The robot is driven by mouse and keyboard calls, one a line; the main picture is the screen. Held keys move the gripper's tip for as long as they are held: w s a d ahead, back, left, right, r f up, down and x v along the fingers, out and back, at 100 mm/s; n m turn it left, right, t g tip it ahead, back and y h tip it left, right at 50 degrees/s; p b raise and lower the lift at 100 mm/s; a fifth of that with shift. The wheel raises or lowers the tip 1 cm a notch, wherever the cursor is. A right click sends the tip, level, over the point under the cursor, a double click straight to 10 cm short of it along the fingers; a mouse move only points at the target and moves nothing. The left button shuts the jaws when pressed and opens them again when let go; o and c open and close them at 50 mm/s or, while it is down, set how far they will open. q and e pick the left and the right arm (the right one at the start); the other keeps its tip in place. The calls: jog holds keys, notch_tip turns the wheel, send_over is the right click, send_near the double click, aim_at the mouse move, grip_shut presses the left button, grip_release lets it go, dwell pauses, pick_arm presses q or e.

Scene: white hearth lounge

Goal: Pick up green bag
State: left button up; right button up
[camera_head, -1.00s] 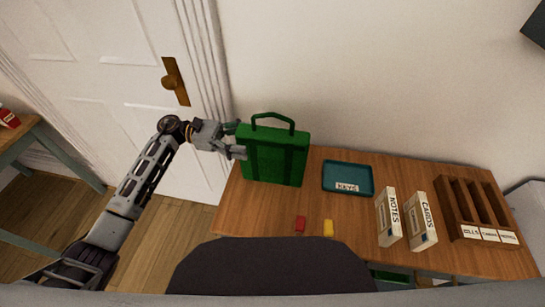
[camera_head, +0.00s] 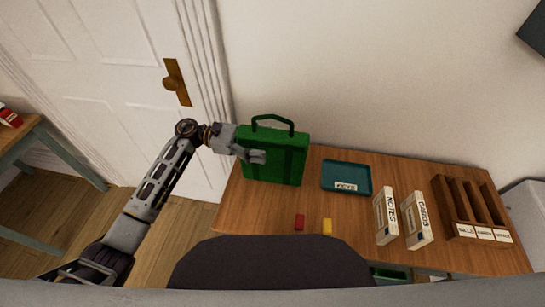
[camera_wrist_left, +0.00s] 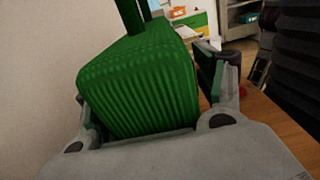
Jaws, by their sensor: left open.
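The green bag (camera_head: 285,160) stands upright on the wooden desk at its back left, with its handle loop on top. In the left wrist view the ribbed end of the green bag (camera_wrist_left: 140,85) sits between the two fingers. My left gripper (camera_head: 254,152) is open at the left end of the bag, with one finger across its front face. In the left wrist view the fingers of my left gripper (camera_wrist_left: 155,105) are on both sides of the bag, and a gap shows beside the right finger. The far finger is hidden behind the bag in the head view. My right gripper is not seen.
The wooden desk (camera_head: 265,211) also holds a teal tray (camera_head: 346,178) labelled KEYS, a red block (camera_head: 299,222), a yellow block (camera_head: 327,226), NOTES (camera_head: 386,215) and CARDS (camera_head: 417,221) boxes, and a wooden sorter (camera_head: 472,209). A wall and door are behind.

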pick_arm(q)
jog(key=shift+c, duration=0.6)
jog(key=c, duration=1.3)
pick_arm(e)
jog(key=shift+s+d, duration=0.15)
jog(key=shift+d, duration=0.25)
pick_arm(q)
jog(key=shift+r, duration=0.1)
